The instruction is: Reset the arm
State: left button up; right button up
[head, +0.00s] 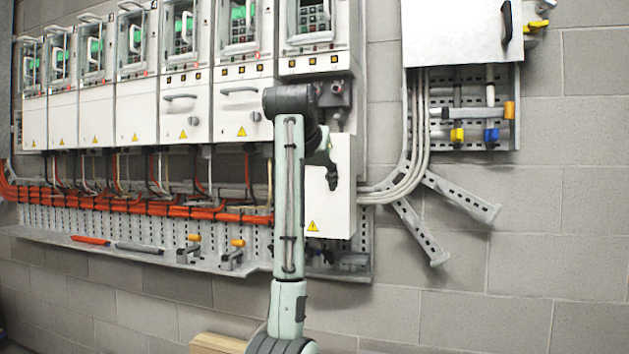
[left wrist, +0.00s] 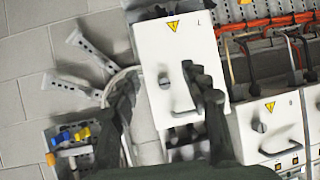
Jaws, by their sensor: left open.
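My left gripper (head: 331,175) shows in the head view at the end of my raised arm, in front of a white cover panel (head: 341,212). In the left wrist view its two dark fingers stand apart, the gripper (left wrist: 165,95) open with nothing held between them. The same white panel (left wrist: 155,45), with a yellow warning triangle, a dark knob and a handle, lies behind the fingers. I cannot tell whether a finger touches it. My arm hides part of this panel and of the drive unit above it in the head view. My right gripper is in neither view.
A row of drive cabinets (head: 178,108) runs left along the wall. Orange cables (head: 120,203) and a shelf (head: 140,249) with tools lie below. A white box (head: 455,38) and slotted brackets (head: 462,198) are at right. The block wall (head: 560,240) lower right is clear.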

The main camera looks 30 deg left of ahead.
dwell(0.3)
